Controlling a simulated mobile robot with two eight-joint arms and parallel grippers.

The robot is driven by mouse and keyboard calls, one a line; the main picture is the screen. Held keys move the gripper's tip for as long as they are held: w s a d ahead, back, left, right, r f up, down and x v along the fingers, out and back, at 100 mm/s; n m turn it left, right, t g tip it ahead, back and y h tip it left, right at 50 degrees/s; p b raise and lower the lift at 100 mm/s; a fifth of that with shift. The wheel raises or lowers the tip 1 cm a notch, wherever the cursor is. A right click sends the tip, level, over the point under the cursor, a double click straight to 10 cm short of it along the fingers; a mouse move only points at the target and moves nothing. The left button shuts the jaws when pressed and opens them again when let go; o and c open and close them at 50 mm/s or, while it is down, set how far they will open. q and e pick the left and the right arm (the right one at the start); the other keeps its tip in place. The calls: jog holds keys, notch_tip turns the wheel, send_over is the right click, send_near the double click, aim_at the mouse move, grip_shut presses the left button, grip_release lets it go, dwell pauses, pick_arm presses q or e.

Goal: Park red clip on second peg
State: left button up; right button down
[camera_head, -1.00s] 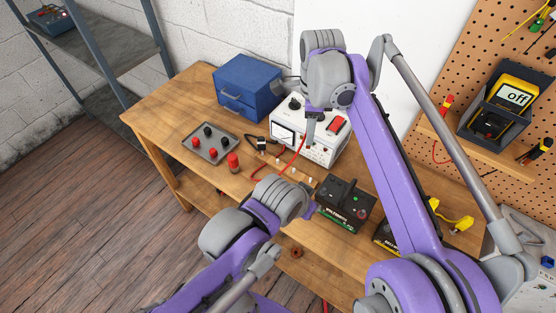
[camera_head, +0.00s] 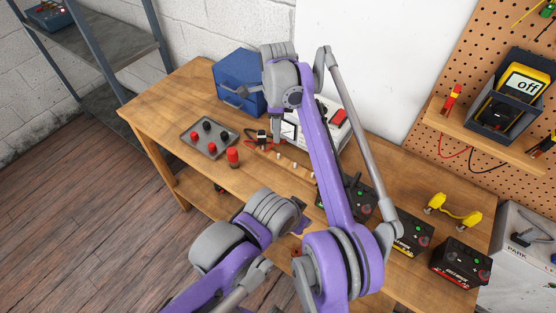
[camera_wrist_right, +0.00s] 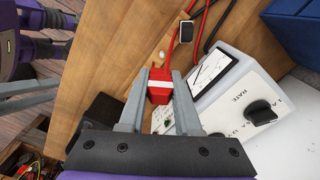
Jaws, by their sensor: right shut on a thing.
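My right gripper (camera_wrist_right: 160,88) is shut on the red clip (camera_wrist_right: 160,80), which has a white band across it. In the head view the right gripper (camera_head: 276,138) hangs over the bench in front of the white charger (camera_head: 327,132); the clip is hard to make out there. A wooden strip with short pale pegs (camera_head: 295,164) lies just right of and below the gripper. One pale peg (camera_wrist_right: 162,55) shows beyond the clip in the wrist view, apart from it. A black clip (camera_head: 262,138) lies left of the gripper. My left arm is low in front of the bench; its fingers are hidden.
A blue toolbox (camera_head: 233,75) is behind. Several dark batteries (camera_head: 462,262) stand to the right. The bench's left end is clear.

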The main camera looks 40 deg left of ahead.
pick_arm(q)
notch_tip(320, 180, down, 2)
jog(key=shift+s+f+b, duration=0.1)
jog(key=shift+f+b, duration=0.05)
jog(key=shift+b, duration=0.4)
pick_arm(e)
send_over(279, 154)
notch_tip(279, 154, down, 4)
jog(key=shift+f, duration=0.25)
pick_arm(q)
jog(key=shift+f, duration=0.1)
pick_arm(e)
jog(key=shift+f, duration=0.15)
pick_arm(q)
jog(key=shift+s, duration=0.1)
pick_arm(e)
jog(key=shift+f, duration=0.15)
jog(key=shift+f+b, duration=0.55)
jog(key=shift+f, duration=0.55)
pick_arm(q)
jog(key=shift+s+f, duration=0.2)
jog(key=shift+f, duration=0.4)
